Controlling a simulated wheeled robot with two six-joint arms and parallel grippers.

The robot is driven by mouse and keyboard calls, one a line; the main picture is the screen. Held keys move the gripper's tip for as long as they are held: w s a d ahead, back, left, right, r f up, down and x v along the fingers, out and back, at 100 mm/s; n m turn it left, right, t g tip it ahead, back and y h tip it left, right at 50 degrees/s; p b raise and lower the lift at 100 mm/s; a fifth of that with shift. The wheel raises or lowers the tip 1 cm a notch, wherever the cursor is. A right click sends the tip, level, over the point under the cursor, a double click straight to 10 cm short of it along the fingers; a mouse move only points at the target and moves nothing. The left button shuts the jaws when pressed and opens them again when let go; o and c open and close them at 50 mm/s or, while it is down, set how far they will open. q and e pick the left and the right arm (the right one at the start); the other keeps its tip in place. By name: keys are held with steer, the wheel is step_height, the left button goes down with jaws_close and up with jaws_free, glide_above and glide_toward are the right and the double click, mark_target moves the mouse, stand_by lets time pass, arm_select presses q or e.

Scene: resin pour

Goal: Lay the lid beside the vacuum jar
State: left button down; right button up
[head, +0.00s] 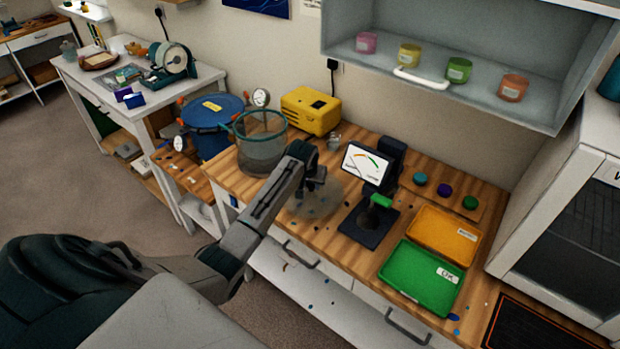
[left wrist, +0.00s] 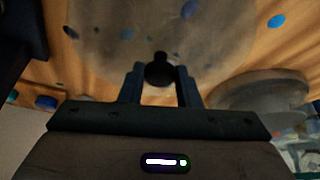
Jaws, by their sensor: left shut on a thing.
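The lid is a clear, greyish round disc (head: 318,204) with a dark knob (left wrist: 160,72). It is at the left part of the wooden bench, to the right of the vacuum jar (head: 262,155), a clear cylinder with a teal rim and an open top. My left gripper (head: 315,181) is shut on the lid's knob from above. The lid looks level, at or just above the bench top; I cannot tell if it touches. In the left wrist view the disc (left wrist: 125,45) spreads out beyond the fingers. My right gripper is not in view.
A black device with a gauge screen (head: 367,165) stands just right of the lid. Orange (head: 446,236) and green (head: 421,277) trays lie further right. A blue pot (head: 212,128) and yellow box (head: 311,110) stand behind. Small blue and dark spots dot the bench.

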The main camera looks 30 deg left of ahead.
arm_select(q)
steer(key=shift+f, duration=0.35)
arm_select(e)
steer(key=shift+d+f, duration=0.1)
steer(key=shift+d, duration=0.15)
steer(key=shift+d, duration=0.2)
arm_select(q)
steer(key=shift+f, duration=0.45)
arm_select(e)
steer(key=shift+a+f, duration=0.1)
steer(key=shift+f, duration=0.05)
arm_select(q)
steer(key=c, duration=1.1)
jaws_free()
steer(key=shift+o, duration=0.5)
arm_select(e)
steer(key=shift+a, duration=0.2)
